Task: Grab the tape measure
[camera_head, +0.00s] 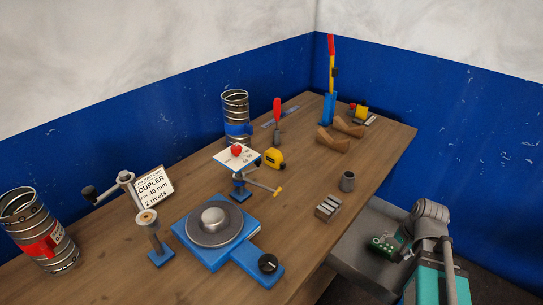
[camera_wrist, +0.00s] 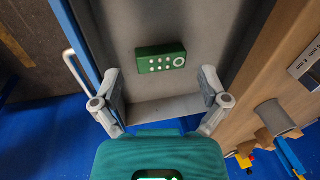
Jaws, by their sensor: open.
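The tape measure (camera_head: 275,158) is a small yellow and black case. It stands on the wooden table near the middle in the head view, just right of a small stand with a white card. I cannot make it out in the wrist view. My gripper (camera_wrist: 161,82) is open and empty, its two grey fingers spread wide. It is off the table's right side, above a grey surface, well apart from the tape measure. In the head view my arm covers most of the gripper.
A green box with buttons (camera_wrist: 160,58) lies on the grey surface beyond my fingers. Blue walls close the back.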

